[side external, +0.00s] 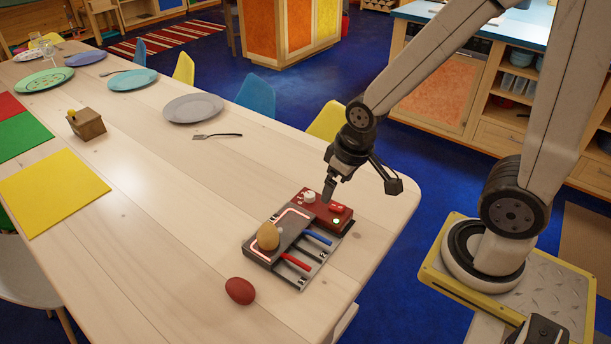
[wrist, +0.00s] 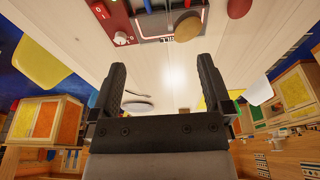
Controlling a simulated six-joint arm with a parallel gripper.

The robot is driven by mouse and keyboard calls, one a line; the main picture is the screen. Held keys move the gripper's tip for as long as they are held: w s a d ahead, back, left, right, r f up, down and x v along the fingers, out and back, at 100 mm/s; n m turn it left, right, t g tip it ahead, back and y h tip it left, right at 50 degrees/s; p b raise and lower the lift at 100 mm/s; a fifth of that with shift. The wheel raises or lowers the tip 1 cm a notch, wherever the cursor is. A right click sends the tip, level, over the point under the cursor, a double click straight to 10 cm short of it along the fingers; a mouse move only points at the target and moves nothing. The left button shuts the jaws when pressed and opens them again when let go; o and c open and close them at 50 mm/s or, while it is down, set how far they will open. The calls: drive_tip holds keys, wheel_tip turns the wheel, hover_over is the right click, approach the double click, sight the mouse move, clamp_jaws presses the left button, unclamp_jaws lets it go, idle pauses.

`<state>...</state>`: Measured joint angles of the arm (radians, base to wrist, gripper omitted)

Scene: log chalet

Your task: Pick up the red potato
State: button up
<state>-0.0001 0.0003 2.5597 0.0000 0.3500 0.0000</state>
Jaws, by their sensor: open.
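The red potato (side external: 240,291) lies on the pale wooden table near its front edge, left of a small device. It also shows at the top edge of the wrist view (wrist: 238,8), partly cut off. My gripper (side external: 328,190) is above the back of the device, well to the right of and behind the red potato. In the wrist view my gripper (wrist: 163,80) has its two fingers wide apart with nothing between them.
The table around the red potato is clear.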

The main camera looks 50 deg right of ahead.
drive_tip(key=shift+w, duration=0.1)
drive_tip(key=n+g, duration=0.3)
drive_tip(key=n, duration=0.1)
hover_over(238, 287)
drive_tip(key=f, duration=1.7)
drive_tip(key=shift+d+f, duration=0.2)
drive_tip(key=shift+d, duration=0.05)
drive_tip(key=shift+w+a+f, duration=0.1)
drive_tip(key=shift+a+f, duration=0.15)
drive_tip(key=shift+f, duration=0.1)
drive_tip(key=shift+f, duration=1.15)
